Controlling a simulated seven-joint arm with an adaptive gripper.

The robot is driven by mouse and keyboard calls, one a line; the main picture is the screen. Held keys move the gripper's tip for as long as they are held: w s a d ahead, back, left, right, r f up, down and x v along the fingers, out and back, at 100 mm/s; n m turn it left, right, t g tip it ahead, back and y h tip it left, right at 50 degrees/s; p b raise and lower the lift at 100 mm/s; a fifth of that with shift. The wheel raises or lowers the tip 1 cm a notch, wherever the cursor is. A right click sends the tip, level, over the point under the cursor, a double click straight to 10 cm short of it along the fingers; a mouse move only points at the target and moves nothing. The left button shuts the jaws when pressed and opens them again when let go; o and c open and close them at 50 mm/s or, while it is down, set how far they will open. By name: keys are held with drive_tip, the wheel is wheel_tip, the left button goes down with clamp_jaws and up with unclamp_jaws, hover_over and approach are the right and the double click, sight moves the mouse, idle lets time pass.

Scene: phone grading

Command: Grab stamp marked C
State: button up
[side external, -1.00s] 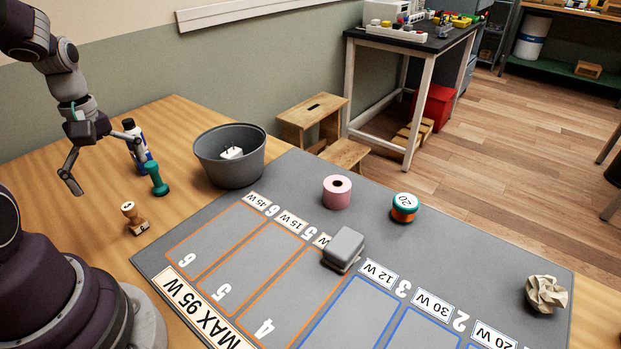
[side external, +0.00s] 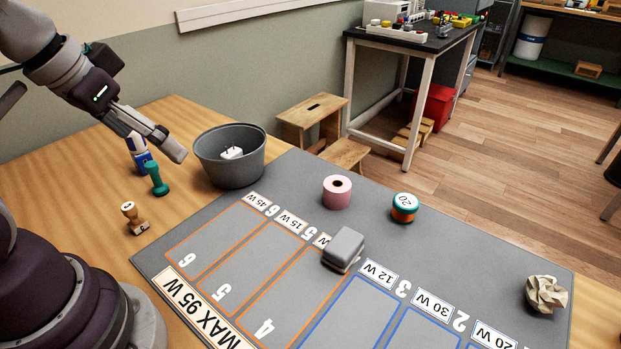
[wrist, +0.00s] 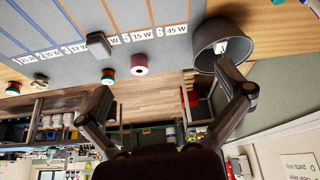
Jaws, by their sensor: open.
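A wooden stamp (side external: 134,218) stands on the bare wood left of the grey mat in the side view, with a small dark mark on its base that I cannot read surely. A teal stamp (side external: 157,178) stands behind it; no letter shows on it. My gripper (side external: 180,152) is above and behind both stamps, tilted towards the grey bin, and holds nothing. In the wrist view my gripper (wrist: 165,85) has its fingers spread wide and empty. Neither stamp shows in the wrist view.
A grey bin (side external: 212,172) with a white plug (side external: 231,153) stands right of the stamps, close to my fingers. A white and blue bottle (side external: 138,150) is behind the teal stamp. A grey block (side external: 345,245), pink roll (side external: 337,191) and crumpled paper (side external: 546,293) lie on the mat.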

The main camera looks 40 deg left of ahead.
drive_tip(key=shift+s+d+f+m, duration=0.15)
drive_tip(key=shift+d+m, duration=0.4)
drive_tip(key=shift+m, duration=0.15)
drive_tip(key=c, duration=0.8)
drive_tip(key=n+g+y, duration=0.4)
drive_tip(key=n+g, duration=0.2)
drive_tip(key=n, duration=1.4)
approach(129, 207)
drive_tip(key=shift+n, duration=0.5)
drive_tip(key=x, duration=1.1)
